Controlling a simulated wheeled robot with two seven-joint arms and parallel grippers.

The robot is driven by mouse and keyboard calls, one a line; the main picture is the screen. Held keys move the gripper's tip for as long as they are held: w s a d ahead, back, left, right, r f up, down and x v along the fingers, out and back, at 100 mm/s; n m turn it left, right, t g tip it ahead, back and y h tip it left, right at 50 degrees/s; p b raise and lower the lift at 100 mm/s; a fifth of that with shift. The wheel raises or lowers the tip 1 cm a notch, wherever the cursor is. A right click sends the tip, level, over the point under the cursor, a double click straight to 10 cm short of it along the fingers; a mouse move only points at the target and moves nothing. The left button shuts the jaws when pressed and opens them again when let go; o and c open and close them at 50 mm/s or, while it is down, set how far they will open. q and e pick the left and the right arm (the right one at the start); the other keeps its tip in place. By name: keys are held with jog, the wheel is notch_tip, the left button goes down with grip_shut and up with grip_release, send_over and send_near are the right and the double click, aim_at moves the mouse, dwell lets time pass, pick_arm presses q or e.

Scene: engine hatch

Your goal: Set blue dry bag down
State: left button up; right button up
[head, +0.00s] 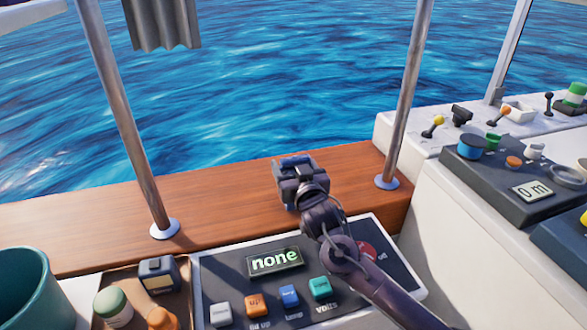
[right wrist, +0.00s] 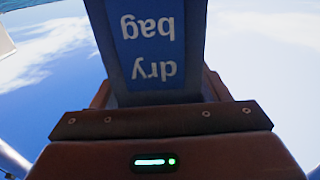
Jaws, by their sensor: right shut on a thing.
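The blue dry bag fills the top middle of the right wrist view (right wrist: 150,45), its "dry bag" lettering upside down. My right gripper (head: 297,172) is shut on it. The gripper is over the wooden ledge (head: 225,208); I cannot tell whether the bag touches the wood. My left gripper is not in view.
Two metal posts (head: 125,120) (head: 408,90) stand on the ledge, with open water beyond. In front is a button panel (head: 225,285) reading "none". A tray with bottles (head: 113,306) and a teal bucket (head: 22,290) are at left, a console (head: 500,175) at right. The ledge left of the gripper is clear.

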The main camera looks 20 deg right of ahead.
jog(key=shift+f, duration=0.15)
jog(key=shift+f, duration=0.1)
jog(key=o, duration=1.2)
jog(key=shift+f, duration=0.1)
jog(key=shift+o, duration=0.2)
jog(key=s, duration=0.7)
jog(key=shift+s+d, duration=0.15)
jog(key=shift+s, duration=0.1)
